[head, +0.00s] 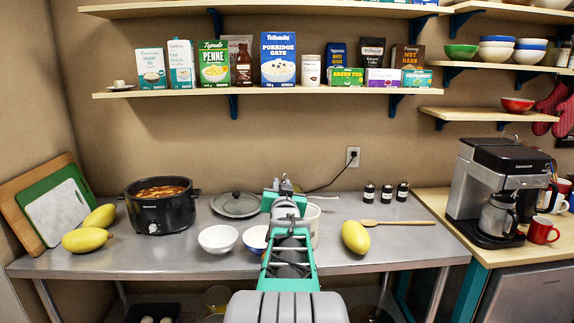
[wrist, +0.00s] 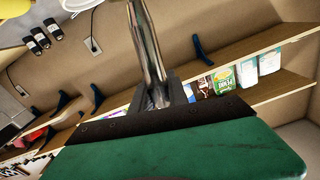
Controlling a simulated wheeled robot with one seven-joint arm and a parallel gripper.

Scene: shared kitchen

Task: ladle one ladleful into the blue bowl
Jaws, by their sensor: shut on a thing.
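My gripper (wrist: 160,97) is shut on a shiny metal handle (wrist: 148,45), seen in the wrist view; it looks like the ladle's. The ladle's scoop cannot be made out. In the head view my gripper (head: 284,188) is over the back of the counter, right of the pot. A black electric pot (head: 152,212) of red-brown stew stands open at the left. The blue bowl (head: 252,238) is right of a white bowl (head: 218,239) and partly hidden by my arm; its inside cannot be fully seen.
A glass lid (head: 236,205) lies behind the bowls. A whitish pot (head: 313,217) is partly hidden behind my arm. A yellow squash (head: 355,237) and wooden spoon (head: 396,223) lie right. A loaded shelf (head: 270,92) overhangs the back. The counter's front right is clear.

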